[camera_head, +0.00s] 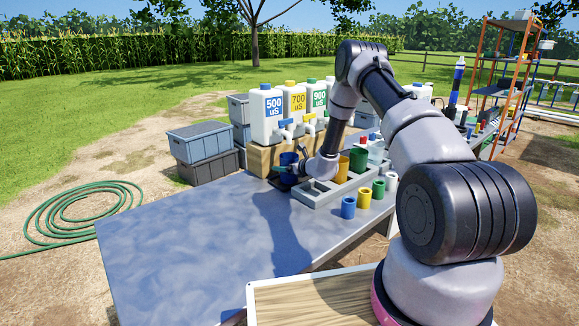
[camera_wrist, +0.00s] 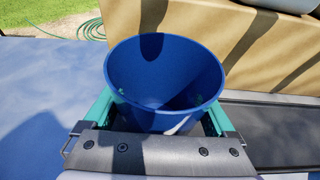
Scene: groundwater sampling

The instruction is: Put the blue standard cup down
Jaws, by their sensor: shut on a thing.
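The blue standard cup (camera_head: 289,159) is upright at the left end of the grey tray, in front of the tan block under the jugs. In the wrist view the cup (camera_wrist: 165,70) fills the middle, with its open mouth toward the camera and no liquid visible inside. My gripper (camera_head: 284,170) is shut on the cup, with a teal finger on each side in the wrist view (camera_wrist: 163,108). The cup's base is hidden, so I cannot tell whether it touches the table (camera_head: 200,240).
The grey tray (camera_head: 325,196) holds a yellow cup (camera_head: 341,169) and a green cup (camera_head: 358,160). Small blue (camera_head: 348,207), yellow (camera_head: 364,198) and green (camera_head: 378,190) cups stand in front. Jugs (camera_head: 266,115) stand on the tan block (camera_head: 262,160). The table's left part is clear.

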